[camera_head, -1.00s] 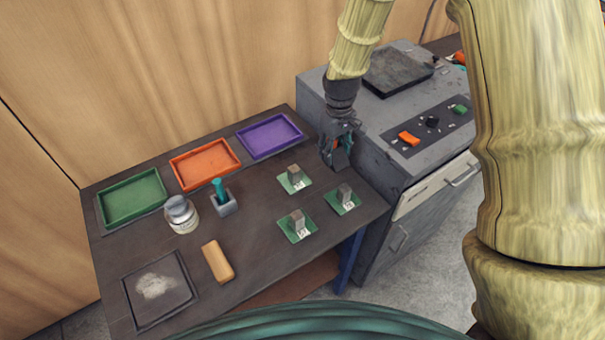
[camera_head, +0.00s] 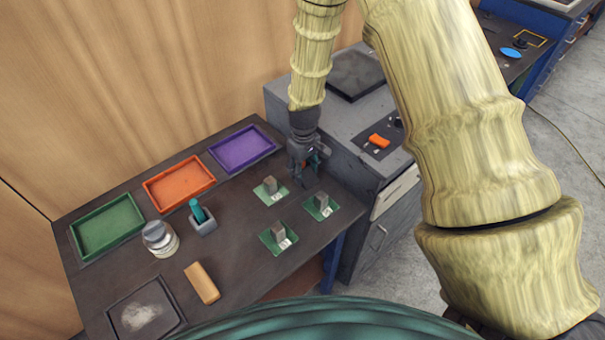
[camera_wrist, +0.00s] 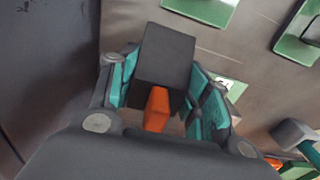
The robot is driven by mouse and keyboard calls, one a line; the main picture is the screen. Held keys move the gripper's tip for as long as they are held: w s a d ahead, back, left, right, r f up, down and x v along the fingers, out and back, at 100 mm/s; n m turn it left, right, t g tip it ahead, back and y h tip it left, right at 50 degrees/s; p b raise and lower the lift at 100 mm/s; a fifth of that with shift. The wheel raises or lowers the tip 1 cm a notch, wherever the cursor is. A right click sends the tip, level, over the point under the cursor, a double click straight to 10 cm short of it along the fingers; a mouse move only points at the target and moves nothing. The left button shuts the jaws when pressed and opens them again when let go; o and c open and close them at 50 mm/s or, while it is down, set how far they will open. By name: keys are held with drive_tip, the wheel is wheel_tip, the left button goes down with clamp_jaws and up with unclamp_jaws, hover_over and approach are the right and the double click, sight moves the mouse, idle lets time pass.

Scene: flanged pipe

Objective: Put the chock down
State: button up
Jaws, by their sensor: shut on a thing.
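My gripper (camera_head: 304,168) is over the back right end of the dark table (camera_head: 225,225), next to the grey cabinet. In the wrist view my gripper (camera_wrist: 163,85) has its teal finger pads shut on the chock, a dark grey block (camera_wrist: 166,52) with an orange part (camera_wrist: 157,110). In the head view the fingers mostly hide the chock. I cannot tell whether the chock touches the table top.
Several small green mats, some with grey blocks, lie close by, such as one mat (camera_head: 262,196). A purple tray (camera_head: 243,148), an orange tray (camera_head: 180,184) and a green tray (camera_head: 107,226) line the back. The grey cabinet (camera_head: 345,185) stands at the right.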

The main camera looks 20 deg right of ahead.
drive_tip(key=shift+s+f+p, duration=0.35)
drive_tip(key=shift+s+f, duration=0.2)
drive_tip(key=shift+f, duration=0.3)
drive_tip(key=shift+w+f, duration=0.35)
drive_tip(key=shift+f, duration=0.15)
drive_tip(key=shift+s+r, duration=0.15)
drive_tip(key=o, duration=1.1)
drive_tip(key=shift+f, duration=0.2)
drive_tip(key=shift+r, duration=0.25)
